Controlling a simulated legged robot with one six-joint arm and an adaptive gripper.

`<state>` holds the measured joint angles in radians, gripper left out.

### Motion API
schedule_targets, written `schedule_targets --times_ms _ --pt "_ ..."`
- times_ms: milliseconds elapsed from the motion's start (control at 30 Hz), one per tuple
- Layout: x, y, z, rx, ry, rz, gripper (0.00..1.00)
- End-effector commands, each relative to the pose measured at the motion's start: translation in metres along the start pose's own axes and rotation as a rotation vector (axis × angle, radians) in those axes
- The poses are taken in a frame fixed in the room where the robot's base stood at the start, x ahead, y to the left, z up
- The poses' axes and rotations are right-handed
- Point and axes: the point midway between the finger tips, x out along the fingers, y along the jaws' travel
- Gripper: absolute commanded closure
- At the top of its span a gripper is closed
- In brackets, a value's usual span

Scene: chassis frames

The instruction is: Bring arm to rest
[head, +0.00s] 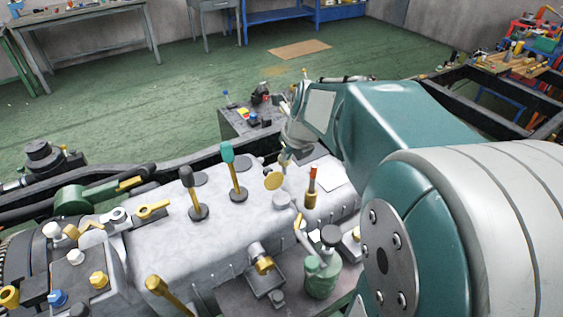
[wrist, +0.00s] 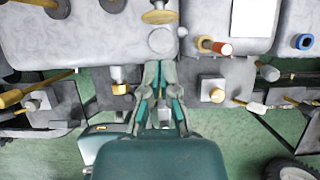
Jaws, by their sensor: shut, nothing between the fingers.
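My arm shows in the head view as large teal and white links (head: 405,120) across the right side, reaching over the grey chassis block. In the wrist view my gripper (wrist: 158,66) has its slim grey and teal fingers together, with nothing between them. Its tips appear over the front edge of the block, just below a round grey cap (wrist: 162,40) in the picture. I cannot tell how far above the block they are. In the head view my gripper cannot be clearly made out.
The block's pale top (head: 225,220) carries a green-knobbed lever (head: 235,170), a black-knobbed lever (head: 192,190) and a red-tipped handle (head: 311,188). A green bottle-like part (head: 320,277) stands in front. Dark frame rails run at both sides. Green floor (head: 180,95) behind is mostly clear.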

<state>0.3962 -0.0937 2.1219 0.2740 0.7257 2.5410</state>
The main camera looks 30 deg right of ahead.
Motion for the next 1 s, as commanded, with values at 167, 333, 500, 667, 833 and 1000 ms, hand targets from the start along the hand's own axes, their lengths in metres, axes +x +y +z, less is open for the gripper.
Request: schedule_targets --times_ms 167,333,500,667,833,1000 --pt "-0.008 0.000 0.000 0.001 0.000 0.000 1.00" --pt "-0.009 0.001 -0.001 -0.016 0.001 0.000 1.00" --pt "-0.020 0.019 -0.008 -0.269 -0.001 0.000 1.00" --pt "-0.036 0.044 -0.021 -0.680 -0.005 -0.002 1.00" --pt "-0.051 0.068 -0.038 -1.115 -0.007 -0.005 1.00" --pt "-0.065 0.088 -0.057 -1.549 -0.009 -0.013 1.00"
